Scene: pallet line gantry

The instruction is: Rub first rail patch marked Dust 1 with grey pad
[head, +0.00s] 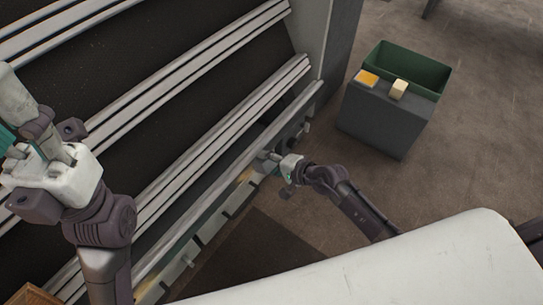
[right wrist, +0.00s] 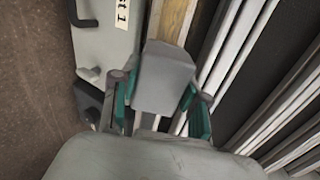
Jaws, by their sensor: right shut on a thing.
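My right gripper (head: 268,156) is at the near rail of the pallet line. In the right wrist view its teal-lined fingers (right wrist: 162,92) are shut on the grey pad (right wrist: 164,72), a pale grey block. A yellowish, dusty strip, the rail patch (right wrist: 174,20), starts just beyond the pad's far edge. Whether the pad touches the rail is hidden beneath it. A plate beside the strip carries a label (right wrist: 121,14) of which only "t 1" shows. In the head view the patch is a small tan area (head: 244,176) left of the gripper. My left gripper (head: 38,140) is at the left edge, partly cut off.
A dark grey stand (head: 385,125) with an orange-yellow item (head: 367,78) and a cream block (head: 398,88) on top is at the right. A green bin (head: 425,72) is behind it. Parallel pale rails (head: 215,130) fill the left. Brown floor lies open between.

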